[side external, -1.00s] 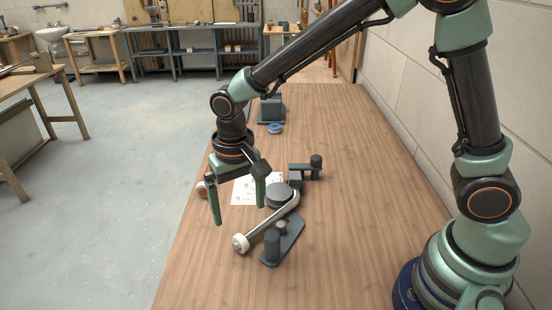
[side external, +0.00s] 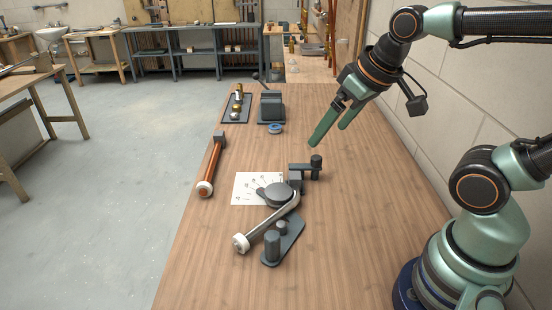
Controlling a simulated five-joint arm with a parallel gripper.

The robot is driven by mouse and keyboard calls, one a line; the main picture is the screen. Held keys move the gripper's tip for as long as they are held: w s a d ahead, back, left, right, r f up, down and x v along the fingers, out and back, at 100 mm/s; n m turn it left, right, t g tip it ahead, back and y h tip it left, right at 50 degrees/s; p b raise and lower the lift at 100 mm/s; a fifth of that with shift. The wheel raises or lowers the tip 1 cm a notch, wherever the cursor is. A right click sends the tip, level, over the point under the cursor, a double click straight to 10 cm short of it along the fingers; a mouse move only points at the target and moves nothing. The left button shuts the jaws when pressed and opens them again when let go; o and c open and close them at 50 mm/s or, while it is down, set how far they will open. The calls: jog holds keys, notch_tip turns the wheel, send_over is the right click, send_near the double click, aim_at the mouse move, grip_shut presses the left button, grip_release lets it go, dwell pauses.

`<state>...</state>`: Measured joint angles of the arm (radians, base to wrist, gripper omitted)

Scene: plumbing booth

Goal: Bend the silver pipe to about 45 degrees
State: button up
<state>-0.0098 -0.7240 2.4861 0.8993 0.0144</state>
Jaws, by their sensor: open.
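The silver pipe (side external: 267,222) lies in the bender on the wooden bench. It has a white end piece (side external: 241,243) at its lower left and curves at its upper right end, around the round dark former (side external: 276,194). The bender's base (side external: 289,240) with two posts is at the lower right of the pipe. A dark arm with a knob (side external: 316,162) reaches to the right behind the former. A white sheet with angle marks (side external: 257,188) lies under the former. My gripper (side external: 330,140) is open and empty, above the bench behind and to the right of the bender.
A copper pipe (side external: 212,165) with a white end lies along the left bench edge. A blue ring (side external: 275,128), a grey vise-like block (side external: 271,107) and a tray of brass fittings (side external: 236,108) are at the back. The right side of the bench is clear; a wall stands beyond.

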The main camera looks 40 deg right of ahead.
jog(key=w+a+f+n+g, duration=0.1)
jog(key=w+a+f+g, duration=0.2)
jog(key=a+f, duration=0.45)
jog(key=g, duration=0.2)
send_over(271, 235)
jog(key=shift+n, duration=0.3)
notch_tip(271, 235, down, 6)
jog(key=shift+s+d+r, duration=0.1)
jog(key=shift+f, duration=4.05)
jog(key=c, duration=0.8)
